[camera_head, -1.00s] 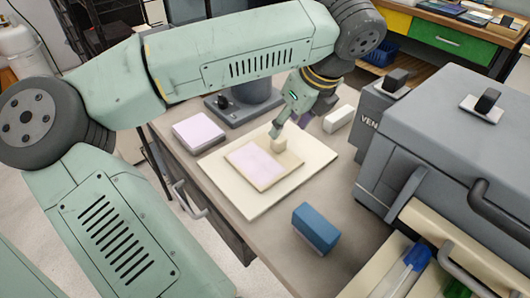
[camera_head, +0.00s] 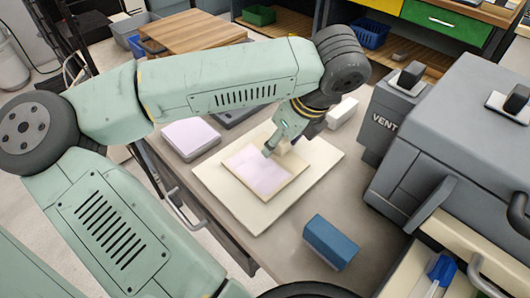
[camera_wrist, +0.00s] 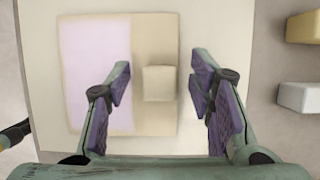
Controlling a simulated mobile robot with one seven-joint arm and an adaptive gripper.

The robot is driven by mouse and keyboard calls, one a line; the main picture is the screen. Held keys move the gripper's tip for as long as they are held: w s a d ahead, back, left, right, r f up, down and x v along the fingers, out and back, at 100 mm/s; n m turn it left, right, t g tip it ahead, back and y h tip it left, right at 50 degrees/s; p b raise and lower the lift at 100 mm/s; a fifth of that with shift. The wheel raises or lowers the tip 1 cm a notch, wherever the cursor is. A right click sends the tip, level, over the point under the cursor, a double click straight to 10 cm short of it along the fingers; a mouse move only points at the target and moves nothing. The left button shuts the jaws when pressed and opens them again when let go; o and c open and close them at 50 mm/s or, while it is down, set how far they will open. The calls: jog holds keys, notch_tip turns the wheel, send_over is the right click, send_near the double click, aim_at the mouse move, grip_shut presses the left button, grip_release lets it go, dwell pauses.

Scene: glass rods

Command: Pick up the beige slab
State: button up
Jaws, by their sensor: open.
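A thin beige slab (camera_head: 294,166) lies flat on a larger cream board (camera_head: 321,156) on the table. A pale lilac sheet (camera_head: 258,170) covers much of its top. In the wrist view the slab (camera_wrist: 153,45) shows its bare strip beside the lilac area (camera_wrist: 95,75). A small beige block (camera_wrist: 158,84) sits on that strip; whether it is fixed to the slab I cannot tell. My gripper (camera_wrist: 160,75) is open, its purple-padded fingers on either side of the block with gaps, nothing held. In the head view my gripper (camera_head: 281,150) partly hides the block.
A blue block (camera_head: 330,242) lies near the front right. A grey box with a lilac top (camera_head: 191,138) stands left of the board, and a white block (camera_head: 342,112) behind it. A large grey machine (camera_head: 450,150) bounds the right side. Table between the board and blue block is clear.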

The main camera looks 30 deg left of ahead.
jog(key=shift+c, duration=0.5)
grip_shut()
